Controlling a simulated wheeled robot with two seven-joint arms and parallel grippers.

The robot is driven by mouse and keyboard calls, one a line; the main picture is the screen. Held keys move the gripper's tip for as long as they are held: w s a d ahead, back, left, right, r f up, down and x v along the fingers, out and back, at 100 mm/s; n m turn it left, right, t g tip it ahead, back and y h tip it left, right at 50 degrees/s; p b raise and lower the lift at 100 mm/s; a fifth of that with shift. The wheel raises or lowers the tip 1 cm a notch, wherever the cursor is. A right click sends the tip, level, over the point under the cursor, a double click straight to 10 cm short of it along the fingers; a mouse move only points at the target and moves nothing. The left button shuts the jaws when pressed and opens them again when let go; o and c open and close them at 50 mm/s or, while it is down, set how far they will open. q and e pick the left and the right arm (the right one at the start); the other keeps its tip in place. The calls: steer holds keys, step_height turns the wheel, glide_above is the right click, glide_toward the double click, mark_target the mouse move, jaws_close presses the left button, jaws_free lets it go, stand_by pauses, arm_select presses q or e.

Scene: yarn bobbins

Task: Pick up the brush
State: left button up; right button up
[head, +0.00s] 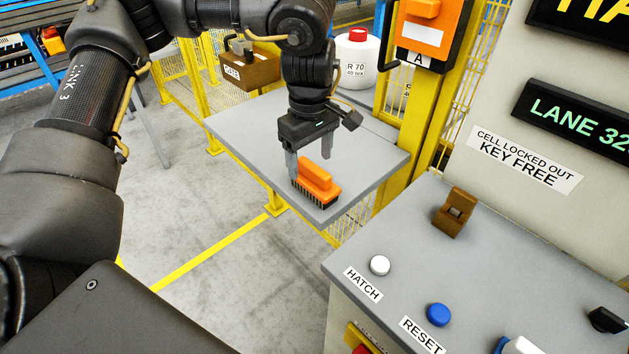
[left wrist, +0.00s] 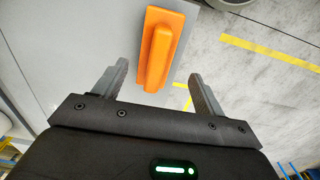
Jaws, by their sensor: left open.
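The brush (head: 317,180) has an orange back with a raised grip and dark bristles. It lies bristles down near the front corner of a grey shelf table (head: 260,138). My left gripper (head: 308,168) is above and just behind it, pointing down, with its fingers apart. In the left wrist view, the brush (left wrist: 158,50) shows ahead, between the lines of the two open fingers of my gripper (left wrist: 160,82). Nothing is between the fingertips that I can see as gripped. Whether a finger touches the brush I cannot tell. My right gripper is not in view.
A white bottle (head: 356,60) with a red cap stands at the table's back. A yellow post (head: 408,120) and mesh fence rise beside the table. A control console (head: 420,240) with buttons and a brown block (head: 454,212) stands at the right. Floor shows left of the table.

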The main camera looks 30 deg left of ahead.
mark_target(314, 179)
arm_select(q)
steer(key=shift+w+f, duration=0.1)
steer(key=shift+f, duration=0.55)
steer(key=shift+d+f, duration=0.1)
steer(key=shift+f, duration=0.05)
steer(key=f, duration=0.2)
steer(key=f+p, duration=0.1)
steer(key=shift+w+d+f, duration=0.1)
steer(key=shift+d+f, duration=0.1)
steer(key=shift+f, duration=0.7)
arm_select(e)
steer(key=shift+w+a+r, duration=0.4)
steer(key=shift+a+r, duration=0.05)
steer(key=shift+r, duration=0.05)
arm_select(q)
steer(key=shift+c, duration=0.8)
steer(key=c, duration=1)
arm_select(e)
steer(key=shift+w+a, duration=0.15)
